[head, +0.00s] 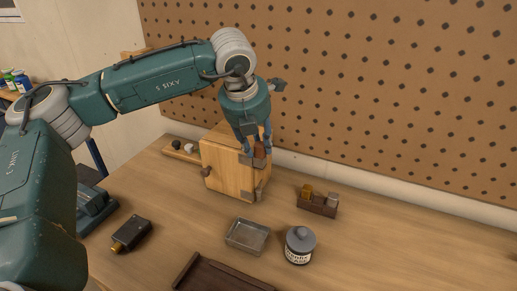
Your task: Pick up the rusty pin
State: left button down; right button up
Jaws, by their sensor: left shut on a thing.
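My left gripper (258,152) points down at the top right edge of a wooden box (227,170) at the back of the bench. It is shut on a small reddish-brown piece, the rusty pin (259,150). The pin's upper part shows between the fingers. Grey metal fittings (246,195) sit on the box's edge below it. I cannot tell whether the pin is in or clear of these fittings. My right gripper is out of view.
A metal tray (247,237), a labelled jar (299,245) and a dark wooden holder (318,202) stand in front of the box. A dark tray (215,275) lies at the front edge. A black device (131,234) lies left. The bench's right side is clear; a pegboard (400,90) stands behind.

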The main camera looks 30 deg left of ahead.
aim_at(259, 145)
pick_arm(q)
jog(key=shift+d+r, duration=0.1)
jog(key=shift+d, duration=0.1)
jog(key=shift+w+r, duration=0.15)
jog(key=shift+r, duration=0.3)
notch_tip(259, 145, up, 19)
jog(key=b, duration=0.1)
dwell(0.7)
